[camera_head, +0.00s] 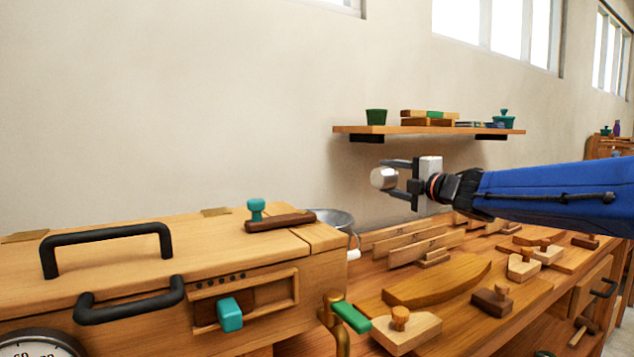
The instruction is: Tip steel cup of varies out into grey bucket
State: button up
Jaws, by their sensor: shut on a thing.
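My gripper (402,183) is raised above the workbench, reaching in from the right. It is shut on the steel cup (383,179), which lies on its side with its round end toward the camera. I cannot see into the cup, so its contents are hidden. The grey bucket (336,218) stands lower and to the left, behind the wooden chest. Only its rim and part of its side with a wire handle and white grip show. The cup is above and to the right of the bucket, apart from it.
A wooden chest (130,262) with black handles fills the left front. A brass tap with a green lever (351,317) stands before the bench. Wooden pieces and tools lie over the workbench (455,315). A wall shelf (430,130) is behind my gripper. Air left of the cup is clear.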

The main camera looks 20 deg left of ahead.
jog(key=s+a+r+n+g+y, duration=0.2)
jog(key=s+a+n+g, duration=0.3)
jog(key=s+a+n, duration=1.1)
jog(key=a+r+n, duration=0.1)
jog(key=n, duration=0.4)
jog(key=shift+s+r+y, duration=0.15)
jog(key=shift+r+y, duration=0.05)
jog(key=shift+y, duration=0.2)
